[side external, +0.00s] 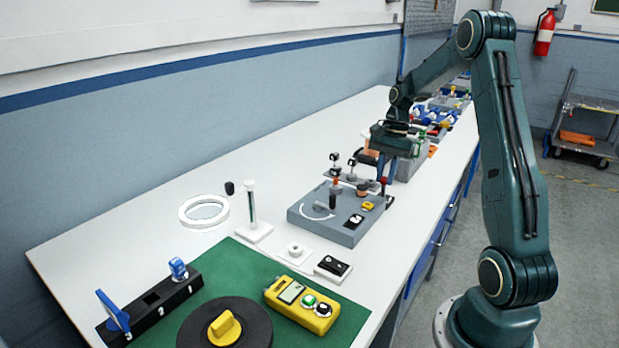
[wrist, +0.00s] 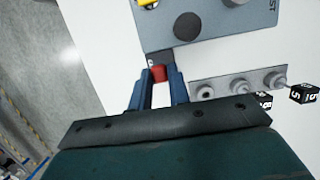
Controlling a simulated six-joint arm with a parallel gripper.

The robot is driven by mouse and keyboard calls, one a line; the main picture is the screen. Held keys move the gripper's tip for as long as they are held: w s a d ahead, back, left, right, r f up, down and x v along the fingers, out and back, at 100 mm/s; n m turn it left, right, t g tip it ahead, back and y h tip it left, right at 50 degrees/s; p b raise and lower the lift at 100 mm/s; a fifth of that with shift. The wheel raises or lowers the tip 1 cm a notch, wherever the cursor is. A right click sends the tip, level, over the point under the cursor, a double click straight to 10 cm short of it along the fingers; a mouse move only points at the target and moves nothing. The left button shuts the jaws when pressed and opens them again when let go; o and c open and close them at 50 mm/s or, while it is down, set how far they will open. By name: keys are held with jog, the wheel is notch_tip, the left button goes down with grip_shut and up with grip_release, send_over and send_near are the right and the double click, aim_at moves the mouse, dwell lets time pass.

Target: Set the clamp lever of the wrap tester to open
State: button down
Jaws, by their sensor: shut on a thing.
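The wrap tester (side external: 345,232) is a grey base plate with posts and small rollers, standing on the white bench. Its plate also shows at the top of the wrist view (wrist: 225,32), with lettering ending in "ST". My gripper (side external: 384,184) is over the plate's far right corner and points down. In the wrist view my gripper's blue fingers (wrist: 158,80) are shut on a red piece (wrist: 158,73) at the plate's edge, which looks like the tip of the clamp lever. A dark block sits just beyond it. The rest of the lever is hidden, so its setting cannot be told.
A grey strip with several round fittings (wrist: 238,85) lies close beside my fingers. A yellow meter (side external: 302,303) and a black disc with a yellow knob (side external: 224,328) lie on the green mat. A crowded bin is behind my gripper.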

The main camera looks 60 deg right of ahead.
jog(key=shift+d+y, duration=1.05)
jog(key=shift+y, duration=0.45)
jog(key=c, duration=1.3)
grip_release()
jog(key=shift+a+h, duration=0.75)
jog(key=shift+h, duration=0.25)
